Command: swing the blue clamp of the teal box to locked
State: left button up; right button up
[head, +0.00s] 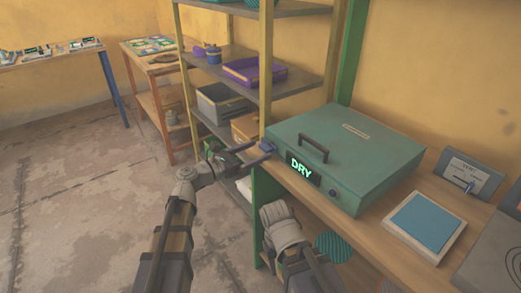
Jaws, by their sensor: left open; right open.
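The teal box (350,150) stands shut on the wooden bench, with a dark handle on its lid and a lit DRY sign on its front. The blue clamp (266,146) shows as a small blue piece by the box's left front corner; how far it is swung I cannot tell. My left gripper (262,151) is open right at the blue piece, its fingers pointing right; whether they touch it I cannot tell. My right arm's pale wrist is low in front of the bench, and its gripper fingers do not show.
A blue-topped pad (425,220) and a grey panel with a small lever (469,178) are right of the box on the bench (375,232). A shelf rack (222,58) with a purple tray (254,72) and a grey bin (222,102) stands behind my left gripper. The floor at left is clear.

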aim_at(265, 145)
pick_arm(q)
jog(key=shift+x, duration=1.05)
jog(key=c, duration=1.4)
